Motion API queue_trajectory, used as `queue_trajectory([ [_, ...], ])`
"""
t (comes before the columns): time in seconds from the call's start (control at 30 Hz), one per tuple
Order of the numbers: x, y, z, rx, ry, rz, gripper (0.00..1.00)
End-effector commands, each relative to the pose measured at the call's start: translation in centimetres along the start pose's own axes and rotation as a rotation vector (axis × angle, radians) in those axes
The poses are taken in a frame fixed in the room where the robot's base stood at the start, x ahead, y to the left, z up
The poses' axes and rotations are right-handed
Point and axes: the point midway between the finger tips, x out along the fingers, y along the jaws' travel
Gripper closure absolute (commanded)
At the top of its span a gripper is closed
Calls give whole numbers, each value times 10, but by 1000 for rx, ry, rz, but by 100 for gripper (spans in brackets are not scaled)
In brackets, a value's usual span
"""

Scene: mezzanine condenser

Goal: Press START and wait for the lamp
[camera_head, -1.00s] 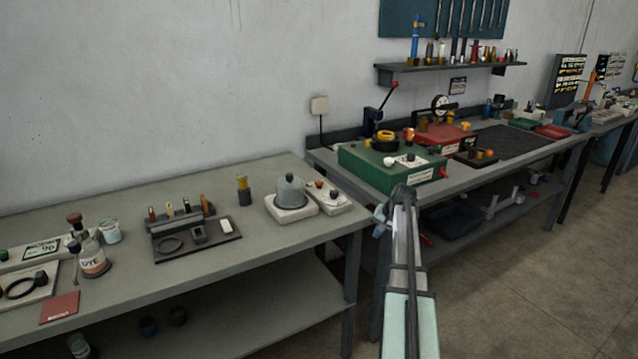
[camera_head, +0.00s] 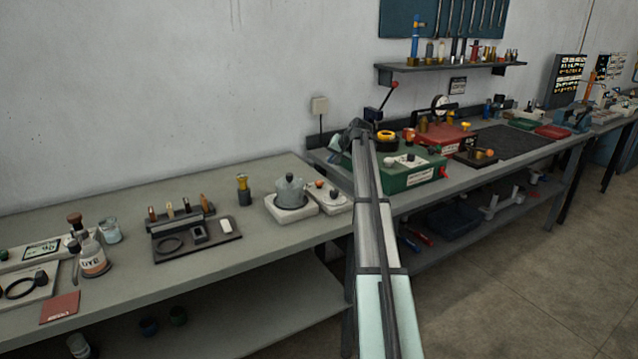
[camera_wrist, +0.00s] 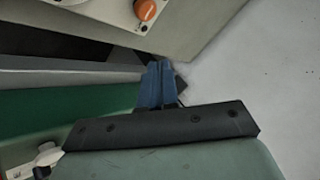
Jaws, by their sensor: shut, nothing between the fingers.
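No label reading START can be made out. A small pale control box (camera_head: 337,201) with an orange knob and a dark button stands beside a hot plate with a grey lidded pot (camera_head: 290,188) on the left bench. In the wrist view a pale panel (camera_wrist: 105,12) with an orange knob (camera_wrist: 146,9) shows at the top, apart from the fingers. I cannot make out a lit lamp. My gripper (camera_head: 334,146) is at the back, above the gap between the benches. Its blue fingertips (camera_wrist: 160,66) are together and empty.
A green box (camera_head: 418,177) with knobs stands on the right bench, close right of my arm; its green side (camera_wrist: 60,112) also shows in the wrist view. A tool tray (camera_head: 220,245) and a dye bottle (camera_head: 92,258) stand on the left bench. The left bench's middle-back is bare.

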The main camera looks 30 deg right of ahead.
Motion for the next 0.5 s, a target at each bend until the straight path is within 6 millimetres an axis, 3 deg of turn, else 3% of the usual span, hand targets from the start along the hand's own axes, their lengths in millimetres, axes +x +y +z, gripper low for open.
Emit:
queue_trajectory([
  [0.03, 4, -14, -4, -10, 4, -11, 100],
  [0.2, 10, -42, -10, -29, 17, -33, 100],
  [0.5, 11, -52, -11, -35, 21, -41, 100],
])
